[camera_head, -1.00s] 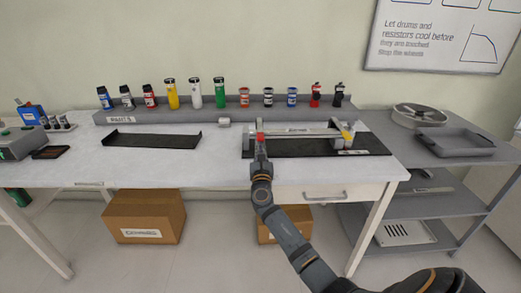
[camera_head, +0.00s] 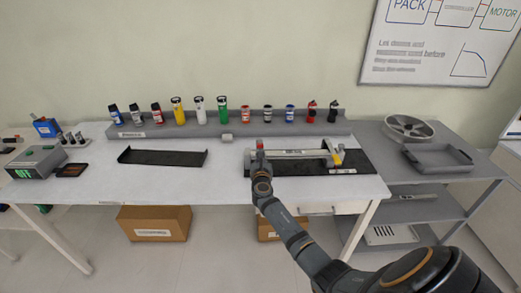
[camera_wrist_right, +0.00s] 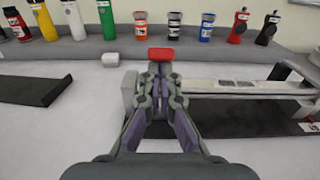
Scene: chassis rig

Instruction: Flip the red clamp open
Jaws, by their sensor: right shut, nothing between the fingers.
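The red clamp (camera_head: 260,144) shows as a small red block at the left end of the grey chassis rig (camera_head: 295,154) in the head view. In the right wrist view the red clamp (camera_wrist_right: 161,54) is just beyond my right fingertips. My right gripper (camera_wrist_right: 160,70) is shut with nothing between its fingers; in the head view the right gripper (camera_head: 261,163) is directly in front of the clamp. I cannot tell whether the fingertips touch it. The fingers hide the clamp's lower part. My left gripper is out of view.
The rig stands on a black mat (camera_head: 360,166); a yellow and red part (camera_head: 338,157) is at its right end. A grey rack (camera_head: 350,126) with several bottles and cylinders runs behind. A black tray (camera_head: 165,158) lies left, with clear white table between.

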